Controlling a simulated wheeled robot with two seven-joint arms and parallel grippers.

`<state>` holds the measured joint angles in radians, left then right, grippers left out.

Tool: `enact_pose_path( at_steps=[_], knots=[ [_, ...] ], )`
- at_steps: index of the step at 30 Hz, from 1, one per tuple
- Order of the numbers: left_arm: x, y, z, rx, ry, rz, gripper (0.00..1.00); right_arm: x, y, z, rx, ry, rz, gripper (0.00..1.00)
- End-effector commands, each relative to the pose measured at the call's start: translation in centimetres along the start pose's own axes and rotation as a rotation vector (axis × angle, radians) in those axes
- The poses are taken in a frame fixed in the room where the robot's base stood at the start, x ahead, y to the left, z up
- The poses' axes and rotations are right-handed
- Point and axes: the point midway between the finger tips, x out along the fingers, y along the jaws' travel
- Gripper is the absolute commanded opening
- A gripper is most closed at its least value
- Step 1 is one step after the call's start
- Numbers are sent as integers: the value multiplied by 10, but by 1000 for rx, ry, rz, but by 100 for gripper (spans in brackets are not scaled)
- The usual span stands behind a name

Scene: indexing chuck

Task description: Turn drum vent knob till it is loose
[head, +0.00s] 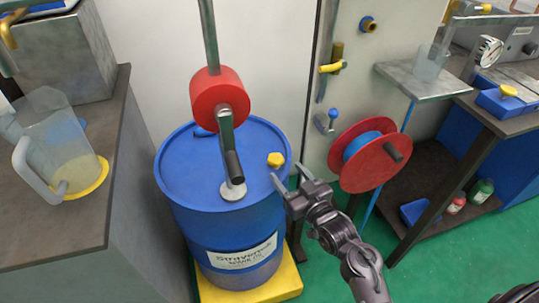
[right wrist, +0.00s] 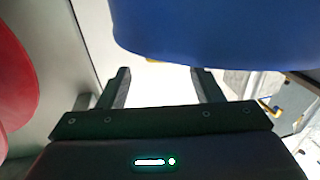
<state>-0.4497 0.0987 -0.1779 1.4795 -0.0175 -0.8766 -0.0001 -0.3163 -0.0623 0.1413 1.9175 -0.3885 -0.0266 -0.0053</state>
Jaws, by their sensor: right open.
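The blue drum (head: 225,220) stands upright with a yellow vent knob (head: 275,159) on its lid, near the right rim. My right gripper (head: 287,172) is at the drum's right rim, just right of and nearer than the knob. Its fingers are apart and nothing is between them. In the right wrist view the open fingers (right wrist: 163,80) point toward the blue drum (right wrist: 215,30). A small yellow sliver shows at the drum's edge there; I cannot tell if it is the knob. My left gripper is not in view.
A red-capped hand pump (head: 219,92) with a crank rises from the drum lid. A red reel (head: 370,155) is close to the right of my gripper. A yellow pallet (head: 285,280) lies under the drum. A jug (head: 55,140) stands on the left bench.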

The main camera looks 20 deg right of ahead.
Motion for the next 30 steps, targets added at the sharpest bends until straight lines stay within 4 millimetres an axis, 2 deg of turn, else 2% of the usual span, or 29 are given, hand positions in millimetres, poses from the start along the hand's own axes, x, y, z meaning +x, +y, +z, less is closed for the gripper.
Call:
enact_pose_path(
  at_steps=[15, 26, 30],
  knots=[
    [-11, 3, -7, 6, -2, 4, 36, 69, 0, 1, 2, 0, 0, 60],
    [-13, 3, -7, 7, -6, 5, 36, 76, 0, 1, 1, -2, 0, 60],
    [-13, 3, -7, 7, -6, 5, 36, 76, 0, 1, 1, -2, 0, 44]
  ],
)
